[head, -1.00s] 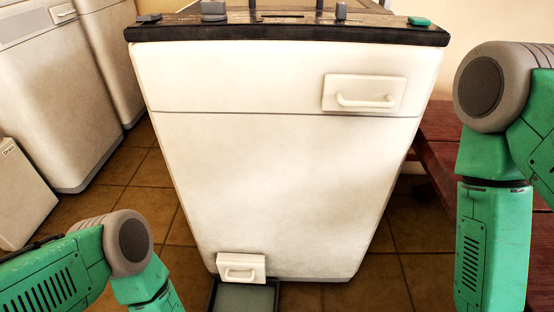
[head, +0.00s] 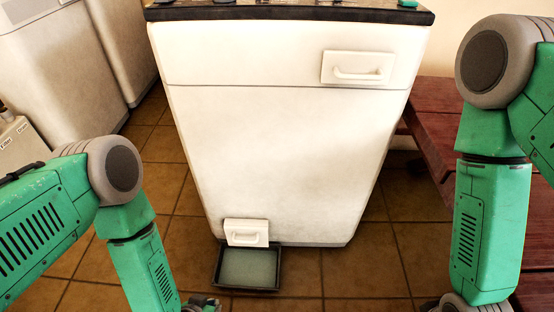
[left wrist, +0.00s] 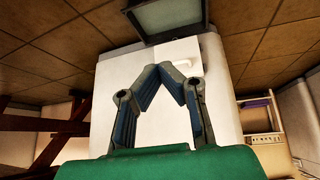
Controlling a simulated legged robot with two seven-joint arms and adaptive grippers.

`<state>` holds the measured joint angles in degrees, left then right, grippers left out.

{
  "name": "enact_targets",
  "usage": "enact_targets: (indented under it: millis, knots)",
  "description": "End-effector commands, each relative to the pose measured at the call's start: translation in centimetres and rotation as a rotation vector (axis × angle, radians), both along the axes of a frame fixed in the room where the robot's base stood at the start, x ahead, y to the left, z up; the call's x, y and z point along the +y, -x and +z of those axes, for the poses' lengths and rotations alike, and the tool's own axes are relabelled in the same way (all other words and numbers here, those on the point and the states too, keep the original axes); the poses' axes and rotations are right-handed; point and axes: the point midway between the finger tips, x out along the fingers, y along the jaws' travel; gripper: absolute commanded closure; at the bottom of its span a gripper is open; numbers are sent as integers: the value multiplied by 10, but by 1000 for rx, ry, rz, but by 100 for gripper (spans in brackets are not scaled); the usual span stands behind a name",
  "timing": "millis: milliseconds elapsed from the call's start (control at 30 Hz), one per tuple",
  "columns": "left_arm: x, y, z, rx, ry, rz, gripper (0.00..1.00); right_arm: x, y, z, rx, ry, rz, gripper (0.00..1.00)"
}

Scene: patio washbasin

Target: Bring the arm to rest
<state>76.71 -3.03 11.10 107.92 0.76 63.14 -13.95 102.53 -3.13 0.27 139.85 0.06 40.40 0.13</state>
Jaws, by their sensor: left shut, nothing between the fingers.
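My left arm (head: 127,215) comes in from the left and bends downward. Its gripper (head: 203,303) shows only partly at the bottom edge of the head view. In the left wrist view the two fingers of the left gripper (left wrist: 161,68) meet at their tips, shut and empty, in front of the white cabinet. My right arm (head: 485,215) hangs down at the right of the head view, and its gripper is out of the picture.
The white cabinet (head: 275,150) stands ahead, with a handled panel (head: 357,68) and a small lower handled panel (head: 246,232). A dark-rimmed tray (head: 222,274) lies at its foot. A red wooden bench (head: 440,120) stands at right, white appliances (head: 50,75) at left. Tiled floor shows between.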

Motion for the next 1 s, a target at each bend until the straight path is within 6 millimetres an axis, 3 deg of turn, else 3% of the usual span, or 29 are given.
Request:
enact_targets:
  millis: [33,167,333,500,600,1000]
  knots:
    - [8,5,21,39,-7,-4,100,0,0,10,0,0,0,60]
    - [36,28,67,170,-33,5,100,0,0,25,0,0,0,60]
    - [79,71,142,361,-88,60,100,0,0,47,0,0,0,60]
    - [105,104,188,480,-126,117,100,0,0,57,0,0,0,60]
    - [110,112,197,507,-134,131,100,0,0,58,0,0,0,60]
    - [111,112,197,508,-135,132,100,0,0,58,0,0,0,60]
